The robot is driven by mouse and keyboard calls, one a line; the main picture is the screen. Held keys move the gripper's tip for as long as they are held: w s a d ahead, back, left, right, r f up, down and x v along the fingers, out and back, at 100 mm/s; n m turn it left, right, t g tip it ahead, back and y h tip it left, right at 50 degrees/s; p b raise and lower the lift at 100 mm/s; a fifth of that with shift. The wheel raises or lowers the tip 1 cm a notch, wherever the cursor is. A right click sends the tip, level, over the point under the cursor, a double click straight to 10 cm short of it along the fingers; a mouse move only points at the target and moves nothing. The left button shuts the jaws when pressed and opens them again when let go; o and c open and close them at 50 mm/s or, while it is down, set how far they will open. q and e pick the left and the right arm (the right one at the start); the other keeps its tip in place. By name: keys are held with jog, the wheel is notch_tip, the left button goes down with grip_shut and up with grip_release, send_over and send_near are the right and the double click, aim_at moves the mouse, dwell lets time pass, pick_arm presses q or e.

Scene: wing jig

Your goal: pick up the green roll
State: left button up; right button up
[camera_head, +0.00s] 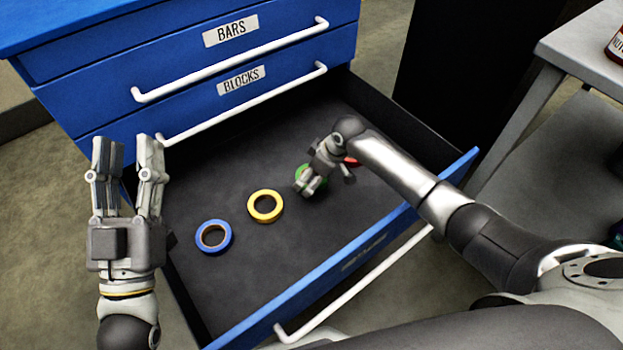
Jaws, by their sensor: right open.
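The green roll (301,171) lies in the open bottom drawer, partly hidden by my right gripper. My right gripper (306,188) reaches down into the drawer right over the green roll and is open. I cannot tell whether its fingers touch the roll. My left gripper (127,142) is open and empty, pointing up beside the drawer's left side.
A yellow roll (265,219) and a blue roll (213,250) lie left of the green one. A red roll (351,162) is mostly hidden behind my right arm. The drawer's blue front (290,299) and white handle (355,282) are nearest. A grey table (585,45) stands at right.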

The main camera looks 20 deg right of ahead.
jog(key=c, duration=1.1)
jog(key=shift+r, duration=0.15)
